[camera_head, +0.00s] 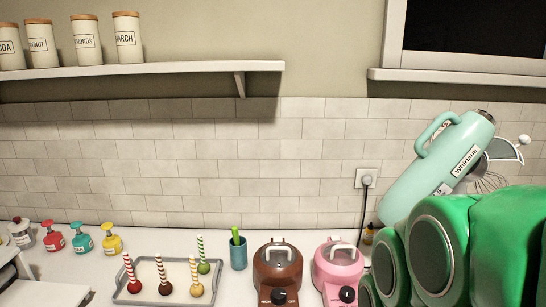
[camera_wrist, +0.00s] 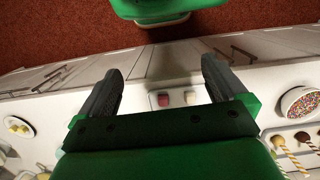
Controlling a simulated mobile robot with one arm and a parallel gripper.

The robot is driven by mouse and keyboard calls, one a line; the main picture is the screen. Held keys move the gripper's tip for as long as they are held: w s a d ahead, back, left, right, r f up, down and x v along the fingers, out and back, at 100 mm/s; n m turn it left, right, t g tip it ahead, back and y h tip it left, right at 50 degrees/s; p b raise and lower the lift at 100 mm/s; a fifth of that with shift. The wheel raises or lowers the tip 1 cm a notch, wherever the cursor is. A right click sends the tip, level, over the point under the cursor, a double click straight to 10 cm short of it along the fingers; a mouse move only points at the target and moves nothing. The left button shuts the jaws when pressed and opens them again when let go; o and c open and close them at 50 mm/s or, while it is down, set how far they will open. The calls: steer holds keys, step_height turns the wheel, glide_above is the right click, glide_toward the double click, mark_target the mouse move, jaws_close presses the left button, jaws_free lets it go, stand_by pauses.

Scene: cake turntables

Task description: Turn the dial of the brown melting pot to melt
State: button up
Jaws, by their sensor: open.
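The brown melting pot (camera_head: 289,272) stands on the counter in the lower middle of the head view, with a lid and pale handle. Its dark round dial (camera_head: 279,296) is on the front, near the bottom edge of the picture; its setting is too small to read. My gripper (camera_wrist: 163,68) shows in the wrist view with its two dark fingers wide apart and nothing between them. It is over the counter's front edge. The brown pot does not show in the wrist view, and my gripper does not show in the head view, so their distance is unclear.
A pink melting pot (camera_head: 338,268) stands close right of the brown one. A blue cup (camera_head: 238,256) and a tray (camera_head: 150,299) of cake pops stand left. A mint mixer (camera_head: 440,165) is behind my green arm. A sprinkle bowl (camera_wrist: 301,104) shows in the wrist view.

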steer(key=shift+s, duration=0.2)
steer(key=shift+c, duration=1.1)
steer(key=shift+w+a, duration=0.2)
steer(key=shift+a, duration=0.1)
steer(key=shift+c, duration=1.1)
steer(key=w+a, duration=0.1)
steer(key=a, duration=0.1)
steer(key=w+a+r+n+y, duration=0.1)
steer(key=w+a, duration=0.1)
steer(key=w+a+y, duration=0.1)
steer(key=w+a, duration=0.1)
steer(key=shift+a+r+n+g, duration=0.2)
steer(key=shift+r+n+g, duration=0.1)
steer(key=shift+r+g, duration=0.1)
steer(key=shift+c, duration=0.2)
steer(key=n+t+h, duration=0.3)
steer(key=n, duration=0.2)
glide_above(278, 292)
steer(key=f, duration=0.4)
steer(key=shift+s+a, duration=0.2)
steer(key=shift+s, duration=0.2)
steer(key=shift+w+f, duration=0.15)
steer(key=shift+w, duration=0.05)
steer(key=shift+w+d+f, duration=0.1)
steer(key=shift+f, duration=1.8)
steer(key=shift+w+d+f, duration=0.1)
steer(key=shift+f, duration=1.75)
steer(key=shift+s, duration=0.1)
steer(key=c, duration=1.1)
